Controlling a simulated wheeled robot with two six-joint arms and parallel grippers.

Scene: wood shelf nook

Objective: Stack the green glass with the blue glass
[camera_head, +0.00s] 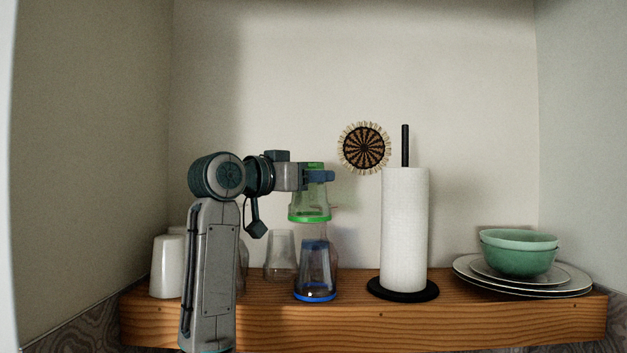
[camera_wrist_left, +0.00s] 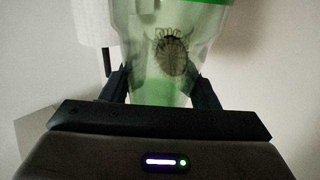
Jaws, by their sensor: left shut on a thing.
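The green glass (camera_head: 309,207) is upside down or narrow end up, with its green-tinted wide rim at the bottom. My left gripper (camera_head: 318,176) is shut on its narrow upper part and holds it in the air. In the left wrist view the green glass (camera_wrist_left: 165,60) sits between the two fingers (camera_wrist_left: 161,88). The blue glass (camera_head: 315,272) stands on the wooden shelf, narrow end up, with its blue rim at the bottom. It is almost directly below the green glass, and a small gap seems to separate them. My right gripper is not in view.
Clear glasses (camera_head: 280,255) stand behind and left of the blue glass. A white cup (camera_head: 167,268) is at the left. A paper towel roll (camera_head: 405,230) stands to the right. Green bowls (camera_head: 519,258) sit on plates (camera_head: 464,275) at the far right of the wooden shelf (camera_head: 450,318).

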